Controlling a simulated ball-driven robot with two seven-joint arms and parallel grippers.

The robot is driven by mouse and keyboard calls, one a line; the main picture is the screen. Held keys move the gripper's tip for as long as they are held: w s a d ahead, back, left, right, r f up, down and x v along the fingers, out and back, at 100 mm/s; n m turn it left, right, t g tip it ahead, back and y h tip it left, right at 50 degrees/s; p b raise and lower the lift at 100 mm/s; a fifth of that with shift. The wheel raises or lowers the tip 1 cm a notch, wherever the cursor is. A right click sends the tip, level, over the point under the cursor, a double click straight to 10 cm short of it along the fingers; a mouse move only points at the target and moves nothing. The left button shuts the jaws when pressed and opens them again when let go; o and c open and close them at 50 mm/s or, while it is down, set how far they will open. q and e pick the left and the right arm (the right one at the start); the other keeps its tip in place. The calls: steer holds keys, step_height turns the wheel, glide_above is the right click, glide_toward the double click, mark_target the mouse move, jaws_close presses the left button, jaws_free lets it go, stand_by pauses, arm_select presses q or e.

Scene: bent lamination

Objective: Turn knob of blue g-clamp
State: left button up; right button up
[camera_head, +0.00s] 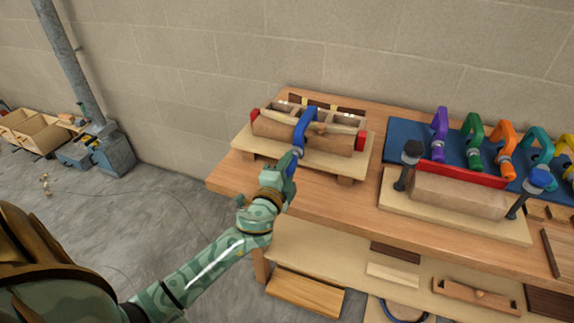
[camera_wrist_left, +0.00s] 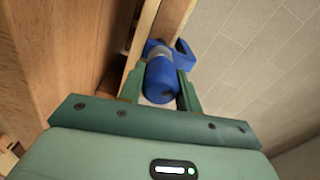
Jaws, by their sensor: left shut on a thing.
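The blue g-clamp (camera_head: 303,129) sits over the wooden form with red ends on the left part of the bench, its frame rising above the wood. My left gripper (camera_head: 291,163) reaches up to it from the front. In the left wrist view the gripper (camera_wrist_left: 160,90) has its green fingers on either side of the clamp's blue knob (camera_wrist_left: 162,82), shut on it. A grey collar and the blue frame (camera_wrist_left: 185,55) show beyond the knob. My right gripper is not in either view.
The wooden form (camera_head: 335,141) rests on a pale board (camera_head: 245,141). To its right stand a second form (camera_head: 455,196) with dark and blue-topped clamps, and a blue panel (camera_head: 405,133) with purple, green, orange and teal clamps. A block wall is behind; a lower shelf holds boards.

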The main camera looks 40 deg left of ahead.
arm_select(q)
steer(key=m+p, duration=0.1)
steer(key=m, duration=0.4)
steer(key=shift+m, duration=0.3)
steer(key=m+p, duration=0.1)
steer(key=m, duration=0.3)
steer(key=shift+m+p, duration=0.3)
steer(key=shift+p, duration=0.1)
steer(key=m+p, duration=0.2)
steer(key=m, duration=0.3)
steer(key=shift+s+f, duration=0.1)
steer(key=m+p, duration=0.2)
steer(key=m, duration=0.3)
steer(key=m+p, duration=0.2)
steer(key=m, duration=0.2)
steer(key=shift+m, duration=0.3)
steer(key=m+p, duration=0.3)
steer(key=m, duration=0.2)
steer(key=shift+a, duration=0.1)
steer(key=m+p, duration=0.2)
steer(key=m, duration=0.3)
steer(key=shift+m, duration=0.4)
steer(key=shift+m+p, duration=0.95)
steer(key=shift+m, duration=1.05)
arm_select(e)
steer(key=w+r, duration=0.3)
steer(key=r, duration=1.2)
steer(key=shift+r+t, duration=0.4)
